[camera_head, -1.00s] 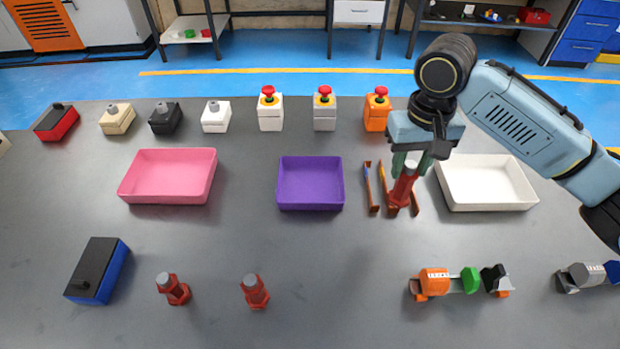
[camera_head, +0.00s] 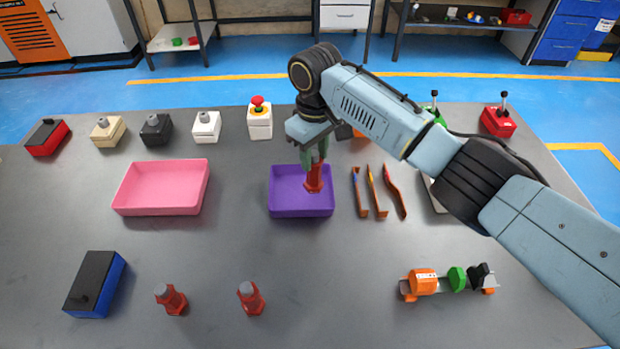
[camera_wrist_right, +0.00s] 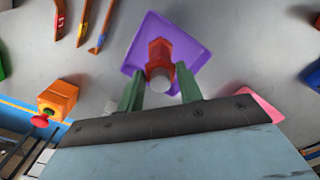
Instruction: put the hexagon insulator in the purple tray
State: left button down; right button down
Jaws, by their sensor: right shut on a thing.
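A red hexagon insulator (camera_head: 314,180) with a grey top is held by my right gripper (camera_head: 315,160) over the purple tray (camera_head: 285,208). In the right wrist view the insulator (camera_wrist_right: 158,56) sits between the two green fingers of the gripper (camera_wrist_right: 160,78), with the purple tray (camera_wrist_right: 135,58) behind it. I cannot tell whether its base touches the tray floor. Two more red insulators stand at the front of the table, one at the left (camera_head: 171,299) and one nearer the middle (camera_head: 250,298). My left gripper does not show.
A pink tray (camera_head: 122,203) lies left of the purple one. Several copper busbars (camera_head: 376,192) lie just right of it. A white tray is mostly hidden behind my right arm. A row of switch boxes, including a white emergency stop (camera_head: 259,120), stands behind.

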aim_at(314, 173)
jog(key=shift+f, duration=3)
jog(key=shift+f, duration=0.1)
jog(key=c, duration=0.9)
grip_release()
notch_tip(314, 173, up, 12)
jog(key=shift+r, duration=0.1)
